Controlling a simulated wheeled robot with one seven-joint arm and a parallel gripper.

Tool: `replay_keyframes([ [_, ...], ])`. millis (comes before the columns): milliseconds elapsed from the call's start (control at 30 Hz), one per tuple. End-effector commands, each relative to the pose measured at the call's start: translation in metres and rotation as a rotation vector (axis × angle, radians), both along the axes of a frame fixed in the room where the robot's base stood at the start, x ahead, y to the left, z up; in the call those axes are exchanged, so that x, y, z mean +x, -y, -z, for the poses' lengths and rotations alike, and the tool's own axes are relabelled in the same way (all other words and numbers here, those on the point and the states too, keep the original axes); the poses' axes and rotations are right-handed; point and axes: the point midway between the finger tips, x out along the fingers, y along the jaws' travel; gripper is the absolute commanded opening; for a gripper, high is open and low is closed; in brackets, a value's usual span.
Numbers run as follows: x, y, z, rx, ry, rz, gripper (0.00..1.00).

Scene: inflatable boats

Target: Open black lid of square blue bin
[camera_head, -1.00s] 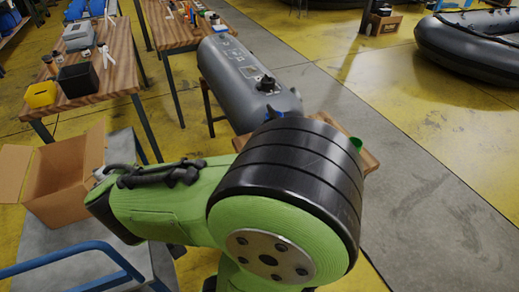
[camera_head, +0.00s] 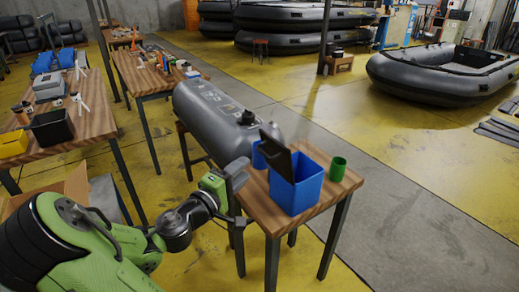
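The square blue bin (camera_head: 297,190) stands on a small wooden table in the middle of the head view. Its black lid (camera_head: 275,152) is raised and tilted up at the bin's left side, so the top of the bin is uncovered. My gripper (camera_head: 238,174) is just left of the bin and lid, at the table's left edge, with nothing visible in it. I cannot tell whether its fingers are open or shut, or whether it touches the lid.
A green cup (camera_head: 338,169) stands right of the bin on the table (camera_head: 325,200). A blue object (camera_head: 259,156) shows behind the lid. A grey inflatable tube (camera_head: 215,118) lies behind. A long workbench (camera_head: 85,122) stands left.

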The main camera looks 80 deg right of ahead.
Motion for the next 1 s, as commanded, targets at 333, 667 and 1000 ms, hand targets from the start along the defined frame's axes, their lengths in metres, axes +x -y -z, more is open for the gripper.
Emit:
replay_keyframes([
  [333, -0.025, 0.071, 0.002, 0.002, 0.001, 0.003, 0.38],
  [667, -0.027, 0.080, 0.002, 0.003, 0.000, -0.001, 0.38],
  [1000, -0.027, 0.080, 0.002, 0.003, 0.000, -0.001, 0.00],
])
